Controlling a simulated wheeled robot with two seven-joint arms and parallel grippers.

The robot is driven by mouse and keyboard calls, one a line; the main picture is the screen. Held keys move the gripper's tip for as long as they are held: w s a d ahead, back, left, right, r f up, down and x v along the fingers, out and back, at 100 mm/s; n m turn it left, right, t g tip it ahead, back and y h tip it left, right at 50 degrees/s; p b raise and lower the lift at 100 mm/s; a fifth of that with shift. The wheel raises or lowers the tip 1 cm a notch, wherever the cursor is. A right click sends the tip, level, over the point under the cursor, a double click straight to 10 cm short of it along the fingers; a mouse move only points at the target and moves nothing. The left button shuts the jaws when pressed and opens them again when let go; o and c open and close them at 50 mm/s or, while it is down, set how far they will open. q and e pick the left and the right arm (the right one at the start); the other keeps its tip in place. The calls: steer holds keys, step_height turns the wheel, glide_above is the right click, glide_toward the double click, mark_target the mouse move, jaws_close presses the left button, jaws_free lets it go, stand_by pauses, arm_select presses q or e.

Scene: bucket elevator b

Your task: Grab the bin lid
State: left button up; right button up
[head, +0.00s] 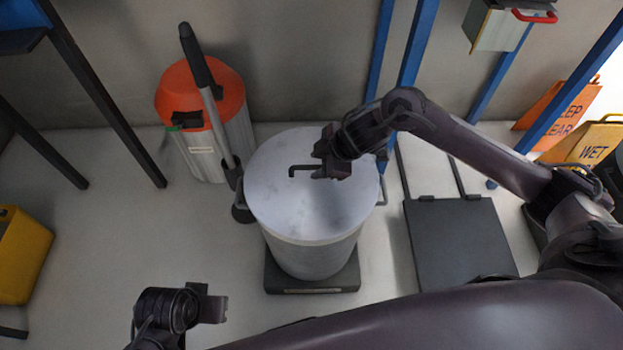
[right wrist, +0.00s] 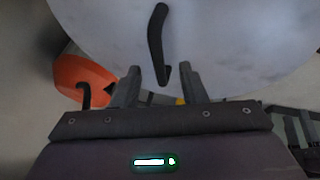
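The bin lid (head: 290,205) is a round, pale grey-white disc on top of a cylindrical bin (head: 312,257) in the middle of the head view. A dark bent handle (head: 303,168) stands on it. My right gripper (head: 322,163) is over the lid beside the handle, with its fingers apart. In the right wrist view the handle (right wrist: 158,45) reaches down between the two open fingertips (right wrist: 159,78), and the pale lid (right wrist: 225,40) lies behind. I cannot tell whether the fingers touch the handle. My left gripper (head: 215,303) is low in the head view, away from the bin.
A container with an orange top (head: 200,95) and a long-handled tool (head: 207,95) stand close left of the bin. The bin rests on a dark base (head: 312,283). A dark flat platform (head: 458,245) lies to the right. Blue posts (head: 415,45) stand behind.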

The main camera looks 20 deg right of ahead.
steer(key=shift+x, duration=0.9)
steer(key=shift+c, duration=0.4)
jaws_close()
steer(key=shift+r, duration=0.1)
